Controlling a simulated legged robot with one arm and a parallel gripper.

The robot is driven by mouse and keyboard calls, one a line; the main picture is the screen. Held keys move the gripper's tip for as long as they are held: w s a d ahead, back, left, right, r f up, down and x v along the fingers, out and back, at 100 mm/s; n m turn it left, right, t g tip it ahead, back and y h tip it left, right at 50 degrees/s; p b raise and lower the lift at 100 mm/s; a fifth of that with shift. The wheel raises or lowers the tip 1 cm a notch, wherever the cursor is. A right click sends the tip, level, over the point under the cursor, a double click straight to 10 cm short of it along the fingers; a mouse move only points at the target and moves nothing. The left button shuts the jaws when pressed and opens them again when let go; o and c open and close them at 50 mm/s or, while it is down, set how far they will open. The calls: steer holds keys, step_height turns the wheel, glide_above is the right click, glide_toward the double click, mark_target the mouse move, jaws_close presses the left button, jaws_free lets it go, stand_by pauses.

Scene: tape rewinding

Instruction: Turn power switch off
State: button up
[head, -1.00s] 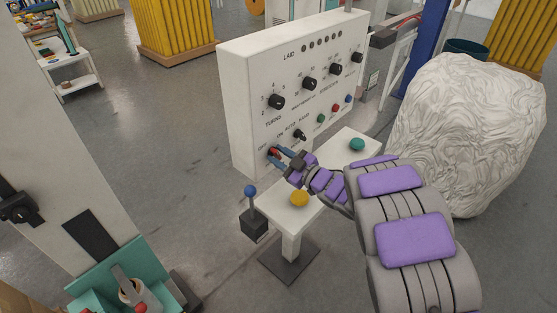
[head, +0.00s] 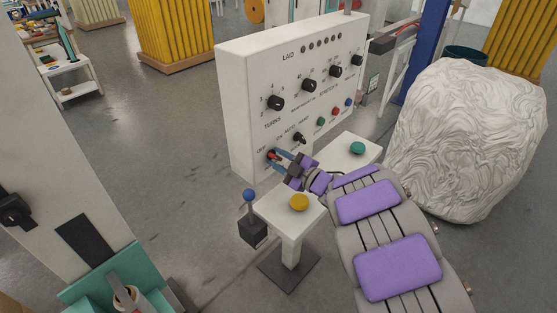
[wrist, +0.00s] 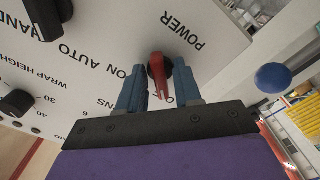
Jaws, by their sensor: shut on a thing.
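The power switch is a red knob (wrist: 157,70) on a dark round base, under the POWER label in the wrist view. In the head view the red switch (head: 272,154) is low on the white control panel (head: 240,110), near the OFF label. My gripper (head: 279,156) reaches it from the front right. In the wrist view the blue fingers of my gripper (wrist: 158,80) stand on both sides of the knob, shut on it. The knob's red lever points down, towards the gripper palm. The ON label shows to its left; OFF is not readable there.
A white pedestal (head: 275,210) with a yellow button (head: 299,202) and a green button (head: 357,148) stands below my arm. A blue-topped lever (head: 249,196) is beside it. A large white wrapped bale (head: 465,140) stands at right. Other knobs are close above the switch.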

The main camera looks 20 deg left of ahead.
steer(key=shift+f, duration=0.25)
steer(key=o, duration=0.6)
steer(key=shift+s, duration=0.1)
steer(key=shift+o, duration=0.4)
steer(key=shift+d+r, duration=0.1)
steer(key=shift+r, duration=0.1)
steer(key=shift+d, duration=0.1)
steer(key=p+v, duration=0.3)
steer(key=v, duration=1.4)
